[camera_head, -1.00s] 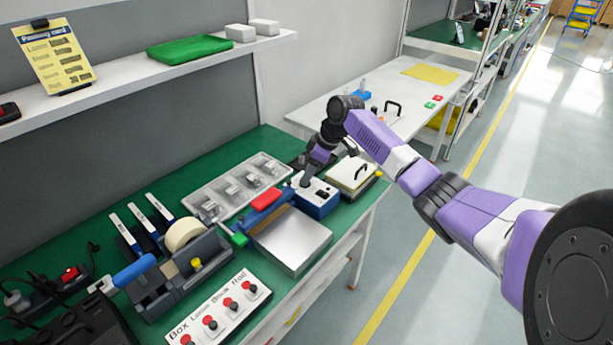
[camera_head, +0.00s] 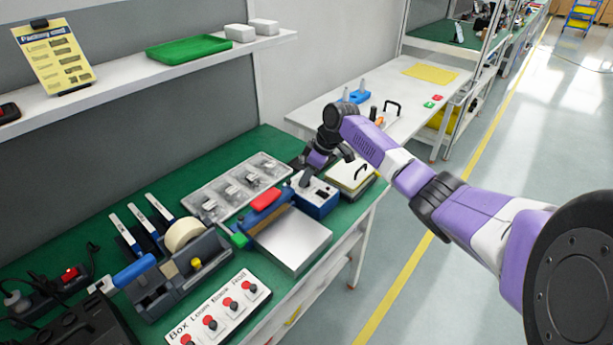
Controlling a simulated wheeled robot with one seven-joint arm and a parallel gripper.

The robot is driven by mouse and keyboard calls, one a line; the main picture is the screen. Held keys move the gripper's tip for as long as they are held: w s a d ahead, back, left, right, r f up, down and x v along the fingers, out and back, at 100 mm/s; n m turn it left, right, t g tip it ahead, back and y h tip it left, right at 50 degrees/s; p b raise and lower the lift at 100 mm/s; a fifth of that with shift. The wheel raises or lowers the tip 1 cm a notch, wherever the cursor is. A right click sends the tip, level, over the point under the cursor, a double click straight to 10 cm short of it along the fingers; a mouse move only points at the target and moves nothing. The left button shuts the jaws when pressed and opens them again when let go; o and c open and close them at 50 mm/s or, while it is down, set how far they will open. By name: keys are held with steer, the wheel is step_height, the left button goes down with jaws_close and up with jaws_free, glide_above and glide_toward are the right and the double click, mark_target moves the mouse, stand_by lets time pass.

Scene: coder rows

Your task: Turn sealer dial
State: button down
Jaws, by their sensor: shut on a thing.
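The sealer (camera_head: 282,226) stands on the green bench, with a blue body, a red handle pad and a silver plate in front. Its blue control box with a white top (camera_head: 321,196) is at its right end. My gripper (camera_head: 306,180) points down at the left part of that white top and is shut on the dial there. The dial itself is hidden behind the fingers, so its angle cannot be told. A dark switch shows on the white top, just right of my gripper.
A clear tray of parts (camera_head: 225,195) lies behind the sealer. A cream-topped box with a black handle (camera_head: 352,174) stands close to the right.

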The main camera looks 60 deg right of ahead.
steer(key=shift+r+m+p, duration=0.15)
steer(key=shift+m+p, duration=0.15)
steer(key=shift+p, duration=0.1)
steer(key=m+p, duration=0.1)
steer(key=p, duration=0.1)
steer(key=m+h+p, duration=0.1)
steer(key=shift+a+r+m+p, duration=0.15)
steer(key=shift+a+m+p, duration=0.05)
steer(key=shift+m+p, duration=0.2)
steer(key=m+h+p, duration=0.1)
steer(key=m+p, duration=0.3)
steer(key=shift+a+g+h, duration=0.1)
steer(key=shift+g+h, duration=0.2)
steer(key=shift+h, duration=0.1)
steer(key=m, duration=0.1)
steer(key=m+p, duration=0.1)
steer(key=m, duration=0.1)
steer(key=m+g+h, duration=0.1)
steer(key=shift+w+f+m, duration=0.15)
steer(key=shift+f+m, duration=0.1)
steer(key=shift+m, duration=0.15)
steer(key=shift+m+g+h, duration=0.5)
steer(key=shift+m+g, duration=0.1)
steer(key=shift+m, duration=1.2)
steer(key=c, duration=1.1)
jaws_free()
